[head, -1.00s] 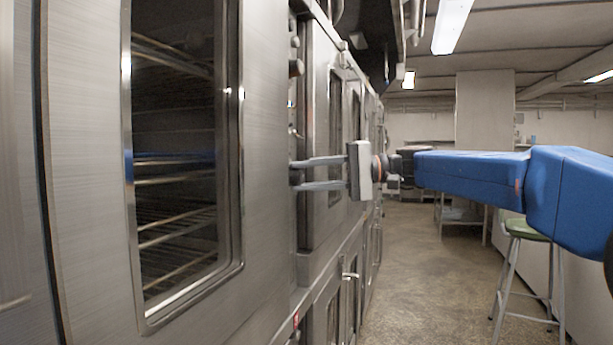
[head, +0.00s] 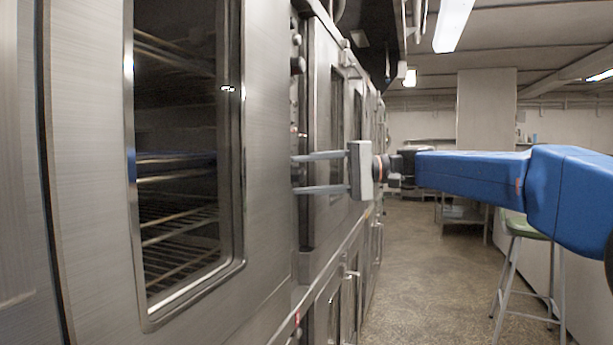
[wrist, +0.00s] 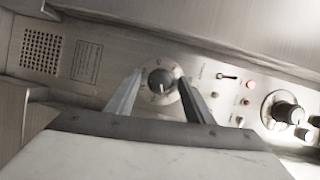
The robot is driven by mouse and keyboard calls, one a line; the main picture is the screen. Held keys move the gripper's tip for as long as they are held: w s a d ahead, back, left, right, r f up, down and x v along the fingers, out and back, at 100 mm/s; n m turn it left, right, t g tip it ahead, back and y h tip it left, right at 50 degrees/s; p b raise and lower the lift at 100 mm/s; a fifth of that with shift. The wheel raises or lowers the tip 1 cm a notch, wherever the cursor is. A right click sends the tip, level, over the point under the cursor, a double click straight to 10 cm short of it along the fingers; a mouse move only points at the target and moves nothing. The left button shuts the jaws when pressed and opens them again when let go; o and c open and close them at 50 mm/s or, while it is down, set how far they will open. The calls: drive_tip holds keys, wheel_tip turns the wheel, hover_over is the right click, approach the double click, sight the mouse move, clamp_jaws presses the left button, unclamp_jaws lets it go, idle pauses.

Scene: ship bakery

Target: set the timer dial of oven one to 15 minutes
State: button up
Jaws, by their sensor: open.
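A dark round dial (wrist: 161,81) with a pale pointer line and a marked pale ring sits on the steel control panel in the wrist view. I take it for the timer dial; its markings are too small to read. The pointer line points towards the bottom of the picture. My gripper (head: 295,173) is open, its two fingers reaching left to the oven front in the head view. In the wrist view the fingers of my gripper (wrist: 161,74) lie on either side of the dial. I cannot tell whether they touch it. The oven door (head: 268,150) fills the left.
On the same panel, a toggle switch (wrist: 228,76), a red lamp (wrist: 250,85) and a larger knob (wrist: 284,112) lie right of the dial. A speaker-like grille (wrist: 41,52) is left. A green-topped stool (head: 525,228) stands right of the aisle floor (head: 425,270), which is clear.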

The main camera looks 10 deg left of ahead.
drive_tip(key=v, duration=1.7)
drive_tip(key=shift+d, duration=0.15)
drive_tip(key=s+f+n+t+y, duration=0.1)
drive_tip(key=s+n+t, duration=0.4)
drive_tip(key=s+t, duration=0.1)
drive_tip(key=a, duration=1.1)
drive_tip(key=w+a, duration=0.1)
drive_tip(key=a, duration=0.4)
drive_tip(key=shift+a+f, duration=0.25)
drive_tip(key=shift+a, duration=0.1)
drive_tip(key=shift+c, duration=0.3)
drive_tip(key=c, duration=1)
